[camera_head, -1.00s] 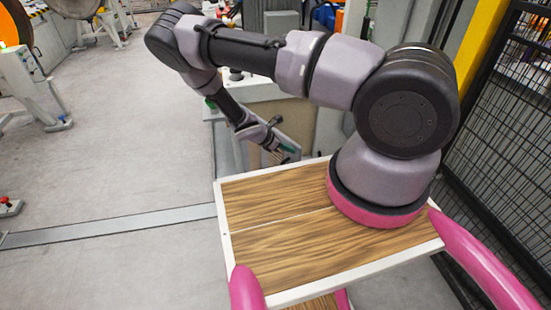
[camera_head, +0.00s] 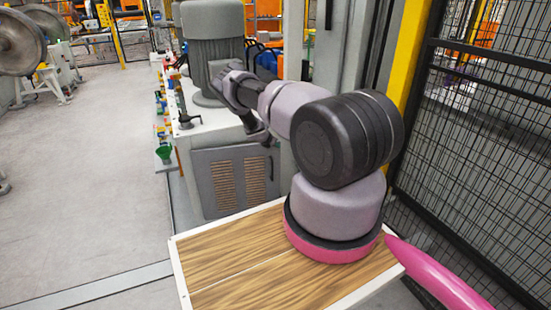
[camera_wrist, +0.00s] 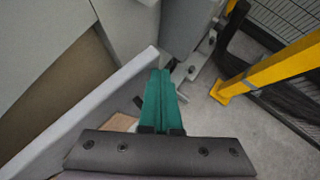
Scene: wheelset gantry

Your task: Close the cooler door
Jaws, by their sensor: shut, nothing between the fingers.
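In the wrist view my gripper (camera_wrist: 160,76) has its green fingers together, with nothing between them. A light grey slab (camera_wrist: 92,108), which looks like the edge of the open cooler door, runs diagonally just left of the fingers. Whether they touch it I cannot tell. Left of the slab is a brown surface (camera_wrist: 60,90) below a pale grey body. In the head view a grey cabinet (camera_head: 205,158) with a louvred dark front stands beyond my base.
A yellow post (camera_wrist: 268,68) and a black mesh fence (camera_head: 470,120) stand close on the right. A dark ribbed cylinder (camera_head: 212,50) stands on the cabinet top. Several small coloured items line its left side. The floor at left is open.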

